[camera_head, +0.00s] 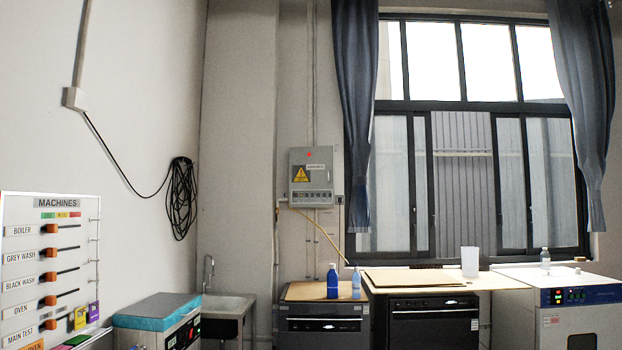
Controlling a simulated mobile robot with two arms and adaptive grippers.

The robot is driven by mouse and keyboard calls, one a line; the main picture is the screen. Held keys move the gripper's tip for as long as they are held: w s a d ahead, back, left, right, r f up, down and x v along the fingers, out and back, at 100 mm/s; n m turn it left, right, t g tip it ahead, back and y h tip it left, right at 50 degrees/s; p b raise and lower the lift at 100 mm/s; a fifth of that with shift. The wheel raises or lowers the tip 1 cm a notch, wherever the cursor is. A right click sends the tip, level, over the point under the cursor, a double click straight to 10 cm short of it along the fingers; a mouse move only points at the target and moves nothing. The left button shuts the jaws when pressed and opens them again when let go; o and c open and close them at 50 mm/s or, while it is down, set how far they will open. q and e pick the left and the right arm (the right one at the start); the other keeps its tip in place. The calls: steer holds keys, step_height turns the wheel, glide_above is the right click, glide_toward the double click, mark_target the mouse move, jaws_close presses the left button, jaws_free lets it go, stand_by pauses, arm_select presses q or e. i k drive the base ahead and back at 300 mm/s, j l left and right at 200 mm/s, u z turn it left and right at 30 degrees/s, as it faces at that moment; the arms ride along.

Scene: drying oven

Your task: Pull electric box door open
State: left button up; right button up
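The electric box (311,177) is a grey metal cabinet mounted on the back wall, left of the window. Its front door appears closed and carries a yellow warning triangle (300,174), a small red mark near the top and a row of small dark elements near the bottom. Conduits run up and down from it. Neither of my grippers shows in the head view, and the box stands well away from the camera.
Below the box are a sink (228,304), a low dark machine (322,324) with blue bottles on top, and another dark machine (434,322). A white oven (570,312) is at the right. A MACHINES board (50,262) and a teal-topped unit (158,310) are at the left.

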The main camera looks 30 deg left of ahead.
mark_target(311, 168)
steer(key=i+j+u, duration=0.25)
steer(key=i, duration=0.15)
steer(key=i+u, duration=0.2)
steer(key=i, duration=0.15)
steer(key=i+u, duration=0.25)
steer(key=i, duration=2.2)
